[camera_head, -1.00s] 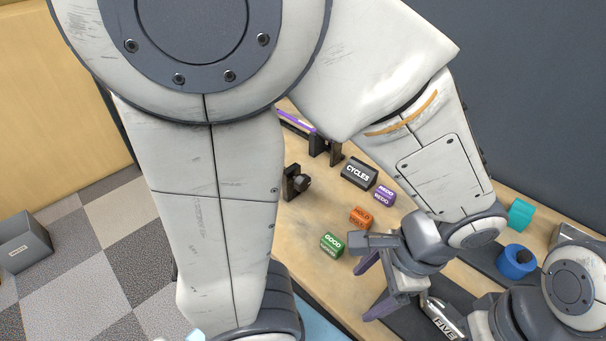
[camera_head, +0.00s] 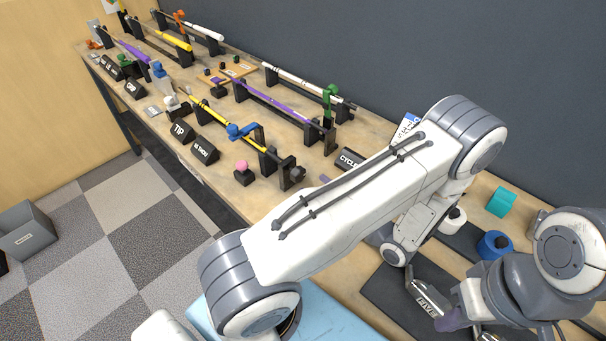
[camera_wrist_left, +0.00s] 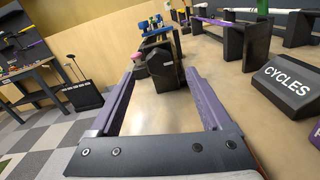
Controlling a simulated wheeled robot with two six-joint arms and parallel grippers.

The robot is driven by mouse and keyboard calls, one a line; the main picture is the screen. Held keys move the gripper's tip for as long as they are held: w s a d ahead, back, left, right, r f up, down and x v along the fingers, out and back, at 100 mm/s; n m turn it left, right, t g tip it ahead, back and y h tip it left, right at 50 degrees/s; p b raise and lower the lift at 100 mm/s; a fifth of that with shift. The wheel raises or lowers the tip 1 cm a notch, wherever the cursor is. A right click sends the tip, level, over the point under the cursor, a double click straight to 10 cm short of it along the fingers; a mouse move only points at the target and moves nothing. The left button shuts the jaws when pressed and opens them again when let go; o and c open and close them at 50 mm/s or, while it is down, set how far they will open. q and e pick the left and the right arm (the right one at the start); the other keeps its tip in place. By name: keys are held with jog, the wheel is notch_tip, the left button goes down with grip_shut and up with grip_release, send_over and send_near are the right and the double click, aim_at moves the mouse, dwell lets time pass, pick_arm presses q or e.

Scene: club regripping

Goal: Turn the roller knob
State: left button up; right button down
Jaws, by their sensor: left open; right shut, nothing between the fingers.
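The black roller knob (camera_head: 297,174) sits at the near end of the club bench, on a black upright stand (camera_head: 285,170). In the left wrist view the dark knob (camera_wrist_left: 164,72) is straight ahead, framed between the purple fingertips and apparently just beyond them. My left gripper (camera_wrist_left: 160,88) is open and empty; in the head view my arm hides most of it, and only a bit of purple finger (camera_head: 324,178) shows right of the knob. My right gripper (camera_head: 453,320) is shut and empty at the lower right, partly hidden, close to the silver club head marked FIVE (camera_head: 428,298).
A yellow club shaft (camera_head: 212,115) with a blue clamp (camera_head: 240,131) lies behind the knob. A pink knob (camera_head: 241,165) stands to the left. The CYCLES block (camera_wrist_left: 288,80) is right of my left gripper. Bare wood lies between my left fingers.

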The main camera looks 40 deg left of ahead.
aim_at(301, 177)
pick_arm(q)
jog(key=shift+w+a+p, duration=0.2)
jog(key=shift+a+p, duration=0.45)
jog(key=shift+a, duration=2.1)
grip_shut()
